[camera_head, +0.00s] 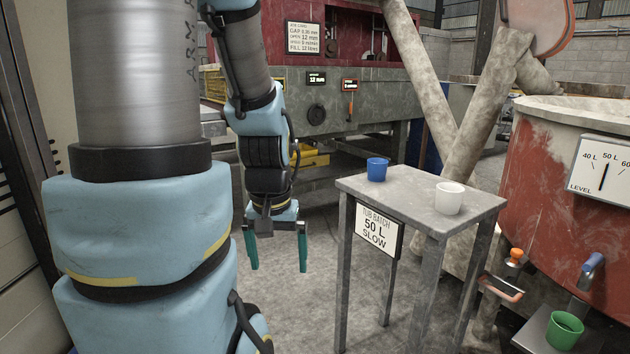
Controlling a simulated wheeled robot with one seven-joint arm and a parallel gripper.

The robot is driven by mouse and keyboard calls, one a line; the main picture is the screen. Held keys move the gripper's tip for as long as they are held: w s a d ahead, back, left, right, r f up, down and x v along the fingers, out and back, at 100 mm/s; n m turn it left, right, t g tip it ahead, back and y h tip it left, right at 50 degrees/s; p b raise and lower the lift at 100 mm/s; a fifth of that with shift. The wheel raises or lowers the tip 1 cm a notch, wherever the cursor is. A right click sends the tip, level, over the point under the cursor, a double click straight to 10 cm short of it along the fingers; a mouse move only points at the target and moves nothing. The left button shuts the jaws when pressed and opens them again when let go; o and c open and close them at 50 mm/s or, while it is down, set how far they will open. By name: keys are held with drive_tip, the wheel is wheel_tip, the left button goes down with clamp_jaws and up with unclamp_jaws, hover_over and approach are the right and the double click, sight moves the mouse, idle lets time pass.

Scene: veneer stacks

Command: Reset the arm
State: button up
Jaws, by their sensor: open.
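My gripper (277,250) hangs from my blue and grey arm, pointing down over the floor. Its two teal fingers are spread apart with nothing between them. It is left of the small grey table and apart from it. The arm (264,145) comes down from the top of the view, with the wrist below. The large blue and grey link in the left foreground is also mine.
The grey table (415,198) holds a blue cup (377,169) and a white cup (449,198). A red tub (545,190) stands right, with a green cup (565,330) on a low shelf. A machine (340,115) stands behind. Floor under the gripper is clear.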

wheel_tip(320, 180, up, 15)
drive_tip(key=p, duration=1.4)
drive_tip(key=shift+w, duration=0.15)
